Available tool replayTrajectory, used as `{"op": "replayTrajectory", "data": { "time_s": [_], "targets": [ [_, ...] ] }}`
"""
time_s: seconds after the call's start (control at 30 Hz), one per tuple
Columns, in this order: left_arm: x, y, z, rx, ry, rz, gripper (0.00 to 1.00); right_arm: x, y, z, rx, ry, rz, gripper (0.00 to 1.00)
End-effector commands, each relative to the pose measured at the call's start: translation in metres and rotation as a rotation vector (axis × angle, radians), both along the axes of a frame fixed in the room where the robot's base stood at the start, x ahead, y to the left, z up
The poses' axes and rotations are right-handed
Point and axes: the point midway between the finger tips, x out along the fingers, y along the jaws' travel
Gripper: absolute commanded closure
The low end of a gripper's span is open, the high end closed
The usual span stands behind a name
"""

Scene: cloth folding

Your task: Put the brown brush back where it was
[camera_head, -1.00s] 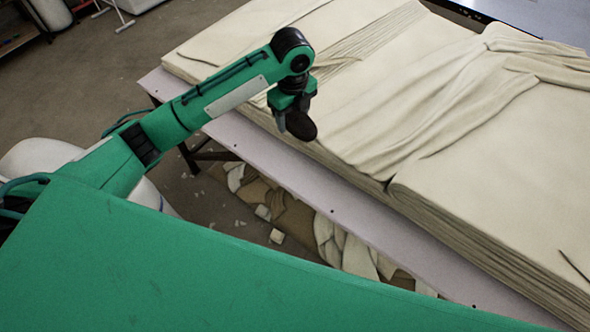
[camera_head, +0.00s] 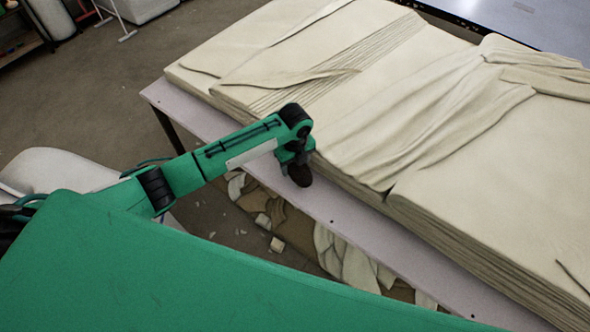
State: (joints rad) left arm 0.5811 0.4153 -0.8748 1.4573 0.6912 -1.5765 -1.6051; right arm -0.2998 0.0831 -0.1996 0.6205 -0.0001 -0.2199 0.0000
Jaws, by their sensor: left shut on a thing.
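My left gripper (camera_head: 297,163) points down and is shut on the brown brush (camera_head: 301,177). Only the brush's dark rounded end shows below the fingers; the rest is hidden by the gripper. The brush is over the pale table strip (camera_head: 345,212), beside the front side of the cloth stack. I cannot tell whether it touches the table. My right gripper is not in view.
A thick stack of cream cloth (camera_head: 470,180) with loose folds on top covers most of the table. The bare strip runs along its front edge. Cloth scraps (camera_head: 345,260) lie below the table.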

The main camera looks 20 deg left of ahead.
Motion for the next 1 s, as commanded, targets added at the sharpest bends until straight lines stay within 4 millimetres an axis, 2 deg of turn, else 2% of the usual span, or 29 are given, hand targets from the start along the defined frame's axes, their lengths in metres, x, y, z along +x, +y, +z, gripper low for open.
{"op": "replayTrajectory", "data": {
  "time_s": [0.17, 0.37, 0.73, 0.77, 0.8, 1.0],
  "targets": [
    [0.0, 0.0, -0.012, -0.001, 0.001, 0.0, 0.65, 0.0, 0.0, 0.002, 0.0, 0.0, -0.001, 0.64],
    [0.0, 0.0, -0.039, 0.0, 0.001, 0.001, 0.65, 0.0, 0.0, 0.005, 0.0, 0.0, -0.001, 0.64],
    [0.0, 0.0, -0.045, 0.0, 0.0, 0.0, 0.65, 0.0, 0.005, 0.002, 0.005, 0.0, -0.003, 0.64],
    [0.0, 0.0, -0.045, 0.0, 0.0, 0.0, 0.42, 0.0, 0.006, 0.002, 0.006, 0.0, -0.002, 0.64],
    [0.0, 0.0, -0.044, 0.0, 0.0, 0.0, 0.35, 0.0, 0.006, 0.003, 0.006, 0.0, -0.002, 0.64],
    [0.0, 0.0, -0.044, 0.0, 0.0, 0.0, 0.35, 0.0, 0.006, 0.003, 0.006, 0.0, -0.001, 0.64]
  ]
}}
